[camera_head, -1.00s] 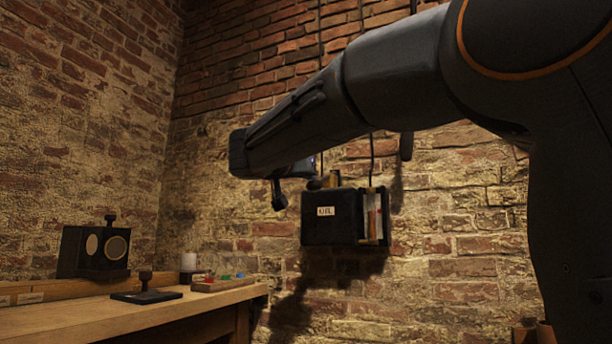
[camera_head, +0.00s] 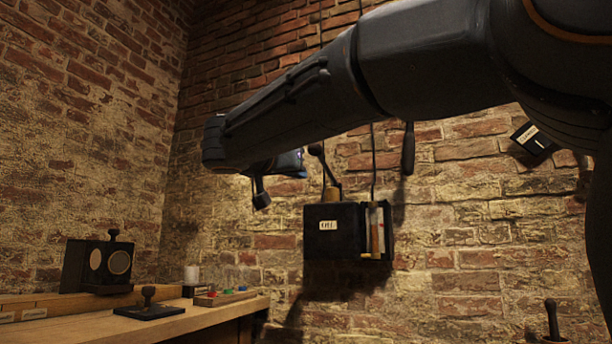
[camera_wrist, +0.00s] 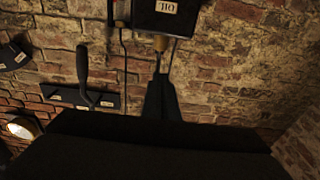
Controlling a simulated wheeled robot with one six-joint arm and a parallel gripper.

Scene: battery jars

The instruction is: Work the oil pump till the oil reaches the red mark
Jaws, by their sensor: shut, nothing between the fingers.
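The black oil box (camera_head: 335,242) with its "OIL" label hangs on the brick wall, right of centre in the head view. It shows at the top of the wrist view (camera_wrist: 150,24). A glass gauge (camera_head: 376,228) with some red on it stands at its right side; I cannot read the oil level. The dark pump lever (camera_head: 318,158) rises up and left from a brass fitting (camera_head: 333,194) on the box top. My gripper (camera_wrist: 161,82) is shut and empty, close to the lever in the wrist view. Whether it touches the lever is unclear. In the head view my arm partly hides this area.
A wooden bench (camera_head: 90,326) at lower left carries a twin-lens black box (camera_head: 98,268), a stamp-like knob (camera_head: 149,304), a white cylinder (camera_head: 191,274) and a tray of coloured pieces (camera_head: 207,301). A dark handle (camera_head: 408,150) hangs right of the pump.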

